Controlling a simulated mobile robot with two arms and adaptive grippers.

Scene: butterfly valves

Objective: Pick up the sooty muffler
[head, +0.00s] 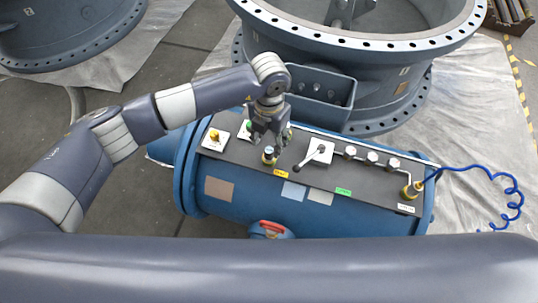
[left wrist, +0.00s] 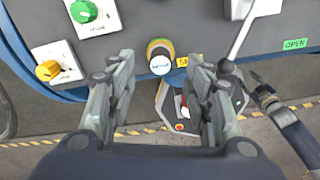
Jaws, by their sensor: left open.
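The muffler seems to be the short brass fitting (head: 269,155) with a pale, dark-rimmed top on the tank's dark panel. In the left wrist view this fitting (left wrist: 160,57) stands upright just ahead of the jaws, roughly centred between them. Whether it is sooty is too small to tell. A similar brass fitting (head: 412,190) sits at the panel's right end by the blue hose. My left gripper (head: 270,137) is above the panel, just over the first fitting. Its two fingers (left wrist: 162,85) are apart with nothing between them. A dark jointed part (left wrist: 285,118), perhaps my right gripper, shows at right.
A large flanged valve body (head: 375,90) stands behind. A coiled blue hose (head: 497,180) hangs at right.

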